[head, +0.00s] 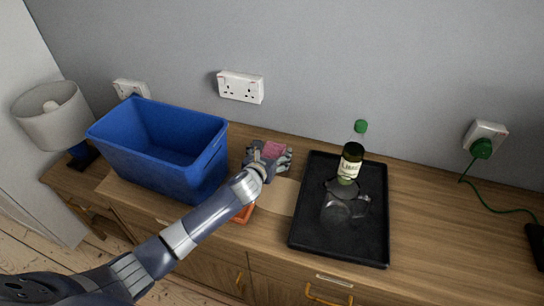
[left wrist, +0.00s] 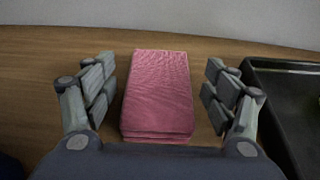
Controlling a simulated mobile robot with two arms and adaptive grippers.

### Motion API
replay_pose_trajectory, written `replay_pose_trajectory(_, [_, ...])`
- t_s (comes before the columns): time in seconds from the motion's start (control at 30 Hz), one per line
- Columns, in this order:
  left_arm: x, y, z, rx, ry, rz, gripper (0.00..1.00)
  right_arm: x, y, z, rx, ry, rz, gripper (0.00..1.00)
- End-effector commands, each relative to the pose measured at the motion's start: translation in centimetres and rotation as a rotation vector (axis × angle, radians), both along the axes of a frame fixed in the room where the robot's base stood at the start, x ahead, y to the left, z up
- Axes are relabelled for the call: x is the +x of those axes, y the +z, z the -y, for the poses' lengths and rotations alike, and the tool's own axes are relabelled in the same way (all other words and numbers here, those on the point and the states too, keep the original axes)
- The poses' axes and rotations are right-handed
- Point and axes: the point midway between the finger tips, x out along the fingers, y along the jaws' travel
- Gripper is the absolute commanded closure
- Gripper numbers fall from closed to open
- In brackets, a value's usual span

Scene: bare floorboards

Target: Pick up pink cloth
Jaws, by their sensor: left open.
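The pink cloth (left wrist: 158,92) is a folded stack lying on the wooden top, seen in the left wrist view. In the head view a part of the pink cloth (head: 272,150) shows between the fingers of my left gripper (head: 268,153). In the left wrist view my left gripper (left wrist: 160,95) is open, with one finger on each side of the cloth and a gap on both sides. My right gripper is in neither view.
A blue bin (head: 165,165) stands left of the cloth. An orange object (head: 243,214) sits near the front edge. A lamp (head: 52,115) stands far left.

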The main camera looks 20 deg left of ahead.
Motion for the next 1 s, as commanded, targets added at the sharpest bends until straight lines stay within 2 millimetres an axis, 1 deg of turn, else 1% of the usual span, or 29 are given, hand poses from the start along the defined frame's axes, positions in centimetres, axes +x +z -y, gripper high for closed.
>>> replay_pose_trajectory(0.27, [0.2, -0.1, 0.0, 0.000, 0.000, -0.001, 0.22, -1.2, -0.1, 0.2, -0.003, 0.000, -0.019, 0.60])
replay_pose_trajectory(0.3, [0.2, -0.1, 0.0, 0.000, 0.000, -0.001, 0.31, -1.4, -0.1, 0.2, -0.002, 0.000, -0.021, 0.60])
replay_pose_trajectory(0.47, [0.1, -0.1, 0.0, 0.000, 0.000, -0.001, 0.67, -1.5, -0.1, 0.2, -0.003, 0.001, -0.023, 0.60])
replay_pose_trajectory(0.8, [0.1, 0.1, 0.0, 0.001, 0.000, 0.000, 0.68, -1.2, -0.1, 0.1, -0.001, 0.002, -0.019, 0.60])
replay_pose_trajectory(0.87, [0.2, 0.5, 0.0, 0.001, 0.000, 0.002, 0.68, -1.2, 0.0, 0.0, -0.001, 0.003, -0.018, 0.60])
replay_pose_trajectory(0.97, [0.2, 2.1, -0.1, 0.003, -0.001, 0.004, 0.68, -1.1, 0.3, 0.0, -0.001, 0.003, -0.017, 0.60])
replay_pose_trajectory(1.0, [0.2, 2.9, -0.1, 0.003, -0.001, 0.005, 0.68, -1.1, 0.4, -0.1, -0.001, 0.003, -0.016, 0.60])
